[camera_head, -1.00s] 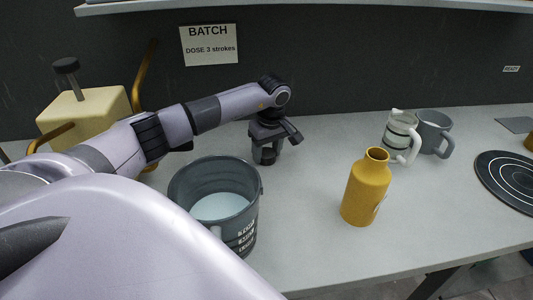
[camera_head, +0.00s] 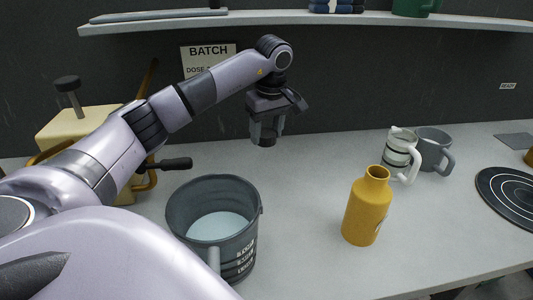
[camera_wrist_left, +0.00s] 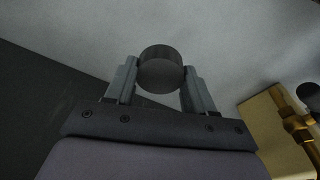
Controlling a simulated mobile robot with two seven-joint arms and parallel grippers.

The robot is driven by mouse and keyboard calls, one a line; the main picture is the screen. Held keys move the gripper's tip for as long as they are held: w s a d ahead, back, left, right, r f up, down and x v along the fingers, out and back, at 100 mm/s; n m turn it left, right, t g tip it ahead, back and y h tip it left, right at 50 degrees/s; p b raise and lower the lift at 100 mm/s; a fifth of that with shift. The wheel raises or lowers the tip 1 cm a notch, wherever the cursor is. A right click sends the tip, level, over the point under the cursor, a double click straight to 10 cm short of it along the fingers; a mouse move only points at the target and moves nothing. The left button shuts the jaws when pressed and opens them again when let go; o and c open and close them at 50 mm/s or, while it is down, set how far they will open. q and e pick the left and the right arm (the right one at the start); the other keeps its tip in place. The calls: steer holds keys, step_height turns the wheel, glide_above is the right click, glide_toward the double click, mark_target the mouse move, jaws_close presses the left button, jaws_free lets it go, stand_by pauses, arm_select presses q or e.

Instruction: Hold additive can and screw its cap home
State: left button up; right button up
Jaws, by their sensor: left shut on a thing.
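The additive can is a yellow bottle (camera_head: 367,209) standing upright on the bench, right of centre in the head view; its neck is open, with no cap on it. My left gripper (camera_head: 266,128) is raised above the bench near the back wall, left of and beyond the can. It points down and is shut on a dark grey round cap (camera_wrist_left: 161,70), which shows between the two fingers in the left wrist view. In the head view the cap (camera_head: 264,140) is small and partly hidden by the fingers. My right gripper is not in view.
A grey pitcher (camera_head: 178,215) with pale liquid stands left of the can. A striped mug (camera_head: 397,151) and a grey mug (camera_head: 433,139) stand behind it on the right. A black ringed disc (camera_head: 512,194) lies at far right. A shelf (camera_head: 300,20) runs above. Bench between pitcher and can is clear.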

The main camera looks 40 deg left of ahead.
mark_target(267, 133)
arm_select(q)
step_height(267, 133, up, 8)
stand_by(0.4)
steer(key=shift+f, duration=0.1)
stand_by(0.4)
